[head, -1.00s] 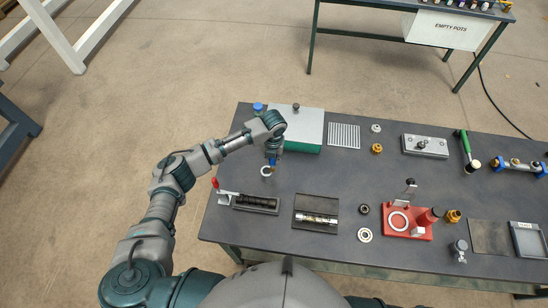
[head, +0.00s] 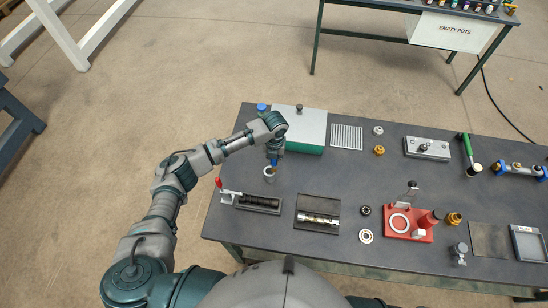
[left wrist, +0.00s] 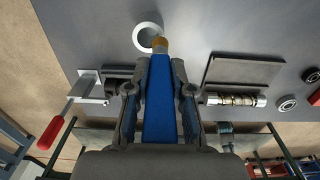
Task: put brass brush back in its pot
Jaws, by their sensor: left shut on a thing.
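My left gripper (head: 274,156) is above the back left part of the dark table, pointing down. It is shut on the brass brush, whose blue handle (left wrist: 159,105) lies between the two fingers in the left wrist view. The brush's brass-coloured end (left wrist: 160,44) sticks out past the fingertips. The pot shows as a pale ring (left wrist: 147,37) just beyond that end; it also shows in the head view (head: 268,174). The brass end overlaps the ring's near right rim in the wrist view. I cannot tell whether they touch. My right gripper is not in view.
A green and white box (head: 312,130) stands behind the gripper. A red-handled clamp fixture (head: 255,202) and a tray with a metal cylinder (head: 317,218) lie in front. A red fixture (head: 410,224) is further right. The table's left edge is close.

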